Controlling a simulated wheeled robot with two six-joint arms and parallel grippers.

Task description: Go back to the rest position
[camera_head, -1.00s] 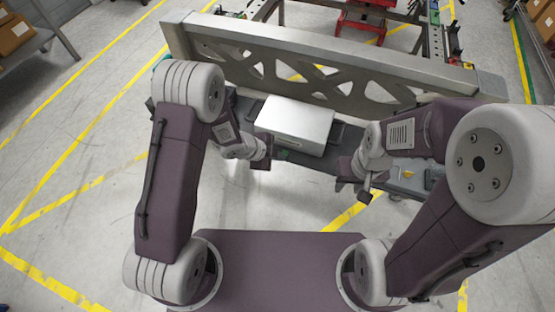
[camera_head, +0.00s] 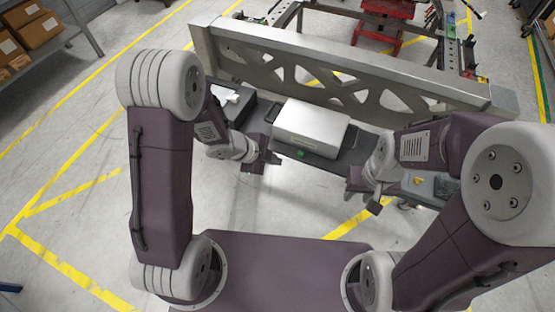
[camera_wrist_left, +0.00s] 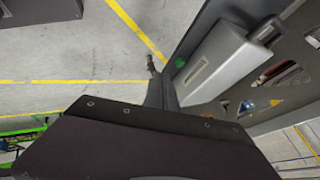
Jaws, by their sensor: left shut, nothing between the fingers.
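My left gripper (camera_head: 261,160) is left of the light grey box on the dark bench, apart from it, in the head view. It is shut and empty. In the left wrist view its fingers (camera_wrist_left: 157,92) point toward the floor beside the box. My right gripper (camera_head: 364,193) hangs in front of the bench, to the right of the box. It is small in the picture, and whether its fingers are apart is unclear. Both arms are bent, with the forearms reaching forward.
The light grey box (camera_head: 311,124) sits on the dark bench (camera_head: 352,154). A long metal chassis beam (camera_head: 345,62) stands behind it. A black tray (camera_head: 262,108) is left of the box. A red lift (camera_head: 388,22) is at the back.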

